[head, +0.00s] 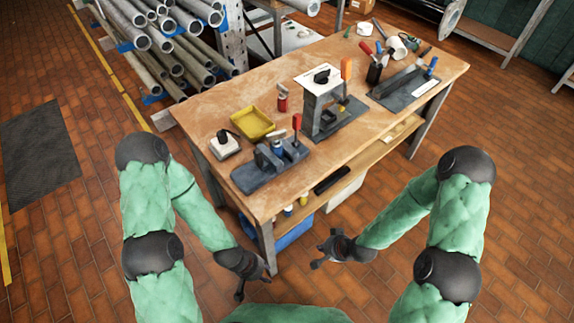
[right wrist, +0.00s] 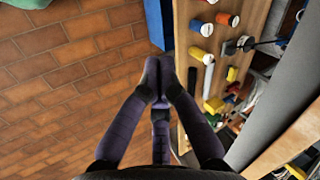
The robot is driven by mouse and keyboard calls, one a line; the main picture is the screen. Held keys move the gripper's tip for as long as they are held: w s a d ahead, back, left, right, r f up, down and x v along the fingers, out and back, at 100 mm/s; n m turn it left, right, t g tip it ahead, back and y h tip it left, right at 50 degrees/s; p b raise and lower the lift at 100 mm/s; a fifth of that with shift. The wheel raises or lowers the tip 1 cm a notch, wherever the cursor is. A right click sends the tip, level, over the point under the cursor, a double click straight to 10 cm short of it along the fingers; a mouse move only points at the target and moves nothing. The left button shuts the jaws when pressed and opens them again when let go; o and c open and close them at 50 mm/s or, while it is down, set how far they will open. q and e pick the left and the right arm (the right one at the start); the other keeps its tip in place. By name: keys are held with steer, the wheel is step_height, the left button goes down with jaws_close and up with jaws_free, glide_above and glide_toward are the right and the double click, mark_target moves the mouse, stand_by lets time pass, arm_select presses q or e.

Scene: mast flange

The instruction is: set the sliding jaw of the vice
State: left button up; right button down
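The vice (head: 282,150) is a grey-blue block assembly on a dark base plate (head: 258,178), at the near left corner of the wooden workbench. My left gripper (head: 254,286) hangs in front of the bench's near corner, below and apart from the vice, with spread fingers and nothing held.
A lower shelf (head: 370,146) holds small items. A pipe rack (head: 165,45) stands behind left. Brick floor is free in front.

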mark_target(279, 155)
steer(key=w+a+r+m+t+y+b, duration=0.1)
steer(key=w+r+m+t+y+b, duration=0.35)
steer(key=w+r, duration=1.1)
steer(key=w+a+r+y+b, duration=0.1)
steer(key=w+a+y, duration=0.1)
steer(key=a, duration=0.1)
steer(key=w+a+n+t+y+b, duration=0.1)
steer(key=w+a+y, duration=0.1)
steer(key=a, duration=0.1)
steer(key=w+a+r+n+y+b, duration=0.1)
steer(key=w+a+y+b, duration=0.1)
steer(key=a, duration=0.2)
steer(key=shift+r+t, duration=0.25)
steer(key=shift+r, duration=0.1)
steer(key=shift+w+a, duration=0.35)
